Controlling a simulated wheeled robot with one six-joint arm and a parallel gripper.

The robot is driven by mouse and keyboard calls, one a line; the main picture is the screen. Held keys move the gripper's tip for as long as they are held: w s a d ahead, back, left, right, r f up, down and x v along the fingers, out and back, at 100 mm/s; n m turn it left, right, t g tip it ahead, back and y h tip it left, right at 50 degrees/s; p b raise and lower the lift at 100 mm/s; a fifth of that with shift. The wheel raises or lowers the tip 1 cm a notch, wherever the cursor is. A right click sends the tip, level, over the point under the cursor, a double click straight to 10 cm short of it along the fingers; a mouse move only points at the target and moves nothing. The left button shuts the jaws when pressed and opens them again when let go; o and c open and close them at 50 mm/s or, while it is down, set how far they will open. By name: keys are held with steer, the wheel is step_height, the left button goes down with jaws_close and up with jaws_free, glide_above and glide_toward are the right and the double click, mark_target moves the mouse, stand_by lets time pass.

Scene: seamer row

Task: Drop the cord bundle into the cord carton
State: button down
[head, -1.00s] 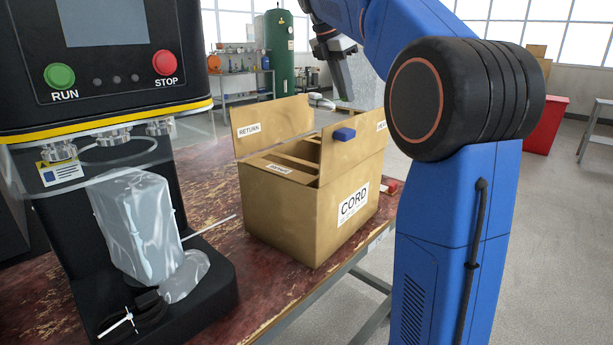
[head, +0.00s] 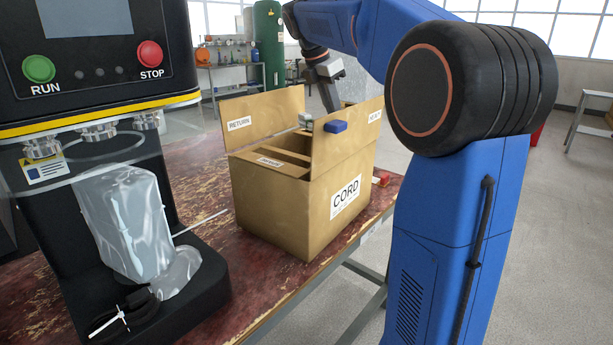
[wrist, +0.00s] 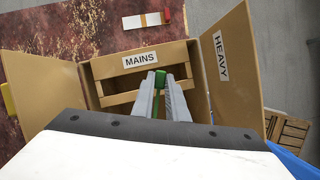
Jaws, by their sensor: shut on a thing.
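The open cardboard carton (head: 300,213) with a CORD label stands on the worn red bench. My gripper (wrist: 160,82) is over its opening in the wrist view, pointing down, with a MAINS label (wrist: 141,60) on an inner panel just beyond the fingertips. The fingers are shut on a green thing (wrist: 159,84), mostly hidden between them; I cannot tell if it is the cord bundle. In the head view my fingers (head: 329,98) drop behind the raised flap, so their tips are hidden. A black coiled cord with a white tie (head: 122,318) lies on the machine's base.
The carton's flaps stand up or out, including the HEAVY flap (wrist: 221,58) and the RETURN flap (head: 240,122). A blue block (head: 336,127) sits at the near flap's edge. The black machine (head: 175,285), holding a clear bag (head: 125,220), is at left.

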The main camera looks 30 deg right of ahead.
steer(key=c, duration=1.7)
jaws_free()
steer(key=shift+o, duration=0.2)
steer(key=w+v, duration=0.1)
steer(key=v, duration=1.6)
steer(key=shift+s, duration=0.45)
steer(key=shift+a+r, duration=0.1)
